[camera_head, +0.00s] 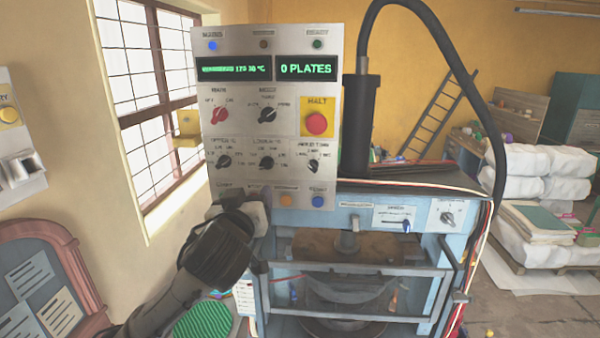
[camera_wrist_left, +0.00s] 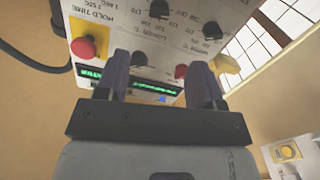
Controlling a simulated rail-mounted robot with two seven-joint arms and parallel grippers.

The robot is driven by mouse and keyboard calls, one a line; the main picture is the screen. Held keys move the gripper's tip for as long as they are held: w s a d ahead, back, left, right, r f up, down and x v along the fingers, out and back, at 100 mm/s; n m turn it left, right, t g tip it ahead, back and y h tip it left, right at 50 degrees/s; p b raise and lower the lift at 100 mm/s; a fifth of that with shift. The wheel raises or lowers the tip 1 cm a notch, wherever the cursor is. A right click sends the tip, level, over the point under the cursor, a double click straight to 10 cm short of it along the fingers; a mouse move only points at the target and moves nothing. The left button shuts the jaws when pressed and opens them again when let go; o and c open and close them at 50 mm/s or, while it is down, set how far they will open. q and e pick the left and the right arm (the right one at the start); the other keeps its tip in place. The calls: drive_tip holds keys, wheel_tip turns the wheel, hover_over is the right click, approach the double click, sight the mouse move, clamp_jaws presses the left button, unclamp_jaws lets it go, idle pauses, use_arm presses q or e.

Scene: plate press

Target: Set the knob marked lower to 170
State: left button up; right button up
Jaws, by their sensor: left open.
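The control panel (camera_head: 243,140) stands upright above the press. Its lower knob (camera_head: 267,162) is black, in the middle of the bottom knob row; its pointer is too small to read surely. In the left wrist view the panel is upside down, and the lower knob (camera_wrist_left: 159,8) is at the top edge. My left gripper (camera_head: 246,200) is below that knob, in front of the panel's bottom edge. In the left wrist view its two fingers (camera_wrist_left: 160,78) are apart with nothing between them. The panel's bottom-left corner is partly hidden by my gripper. My right gripper is not in view.
Beside the lower knob are the upper knob (camera_head: 223,161) and the hold time knob (camera_head: 313,165). Above are a red mains knob (camera_head: 219,115), a mode knob (camera_head: 268,115) and the halt button (camera_head: 317,124). A thick black hose (camera_head: 440,35) arches right of the panel.

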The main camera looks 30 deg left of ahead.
sight(266, 164)
use_arm(q)
drive_tip(key=p+x, duration=0.3)
drive_tip(key=x, duration=1)
drive_tip(key=shift+w, duration=0.3)
drive_tip(key=shift+a, duration=0.1)
drive_tip(key=shift+c, duration=0.4)
drive_tip(key=c, duration=0.9)
drive_tip(key=shift+o, duration=0.2)
